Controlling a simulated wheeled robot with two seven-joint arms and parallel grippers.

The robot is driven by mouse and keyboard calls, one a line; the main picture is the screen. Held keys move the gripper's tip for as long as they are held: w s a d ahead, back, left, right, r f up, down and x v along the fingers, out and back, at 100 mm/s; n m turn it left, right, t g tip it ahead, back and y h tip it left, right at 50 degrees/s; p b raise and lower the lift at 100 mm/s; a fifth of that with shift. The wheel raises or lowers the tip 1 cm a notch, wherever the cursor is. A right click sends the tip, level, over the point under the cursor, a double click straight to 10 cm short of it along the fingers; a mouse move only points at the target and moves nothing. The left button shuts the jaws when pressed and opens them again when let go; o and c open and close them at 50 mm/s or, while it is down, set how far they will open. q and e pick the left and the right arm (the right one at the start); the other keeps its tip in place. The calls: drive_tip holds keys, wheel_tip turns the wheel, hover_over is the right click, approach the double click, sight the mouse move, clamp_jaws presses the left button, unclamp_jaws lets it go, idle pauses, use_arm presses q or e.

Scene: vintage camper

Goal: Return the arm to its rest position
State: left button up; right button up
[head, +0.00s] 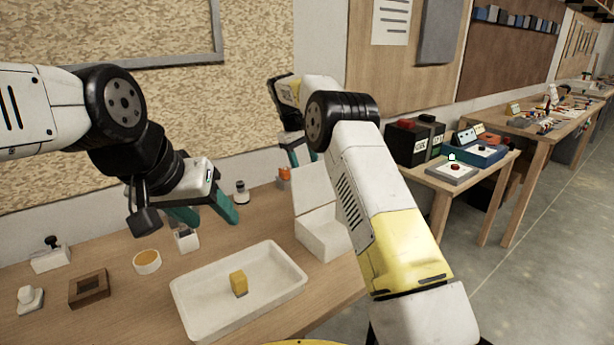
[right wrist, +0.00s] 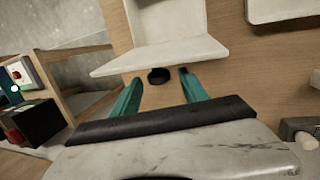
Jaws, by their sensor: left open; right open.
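My right arm (head: 385,205), white and yellow, reaches from the lower right over the table. Its gripper (head: 301,152) is partly hidden behind the arm and an open-lidded white box. In the right wrist view its two teal fingers (right wrist: 160,82) are spread apart with nothing held; a small dark round thing (right wrist: 158,76) shows between the tips. My left arm comes in from the left. Its gripper (head: 207,213) is open and empty, its teal fingers above the table's back part.
A white tray (head: 190,312) holding a yellow block (head: 239,284) lies at the front. The white box (head: 318,236) stands beside my right arm. A brown square frame (head: 89,303), a round yellow-topped dish (head: 147,262) and small items stand left. Side tables (head: 440,182) stand right; floor there is open.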

drive_tip(key=v, duration=0.2)
drive_tip(key=shift+r, duration=0.35)
drive_tip(key=shift+s+r, duration=0.1)
drive_tip(key=shift+r, duration=0.35)
drive_tip(key=s+d+r+m+t+y, duration=0.1)
drive_tip(key=s+d+r+y, duration=0.1)
drive_tip(key=s+d+r, duration=0.4)
drive_tip(key=s+d+r+m+t+y, duration=0.1)
drive_tip(key=s+d+r, duration=0.2)
drive_tip(key=s+r, duration=0.6)
drive_tip(key=s+d+f+m+t+y, duration=0.1)
drive_tip(key=s+f, duration=0.3)
drive_tip(key=s, duration=0.9)
drive_tip(key=s+d+f+m+t+y, duration=0.1)
drive_tip(key=s+f+m+t, duration=0.1)
drive_tip(key=s, duration=1.1)
drive_tip(key=shift+s+d+f+m+t, duration=0.35)
drive_tip(key=shift+f+m, duration=0.35)
drive_tip(key=shift+f, duration=0.25)
